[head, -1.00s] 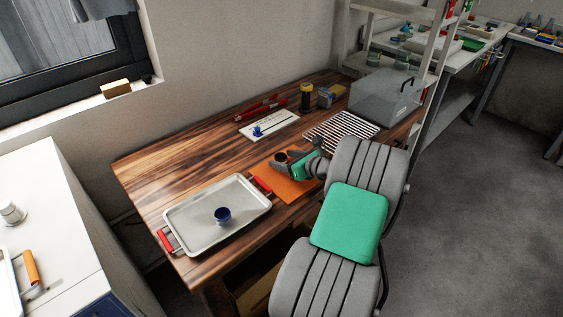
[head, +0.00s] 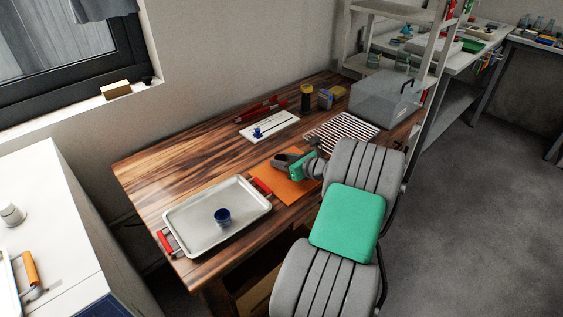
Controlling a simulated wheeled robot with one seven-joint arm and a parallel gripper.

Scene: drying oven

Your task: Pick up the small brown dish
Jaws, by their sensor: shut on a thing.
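My gripper (head: 281,162), dark grey with a green part behind it, is over the orange mat (head: 292,190) on the wooden table. It is shut on the small brown dish. The dish is mostly hidden by the jaws and too small and dark to make out clearly. I cannot tell how high it is above the mat.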

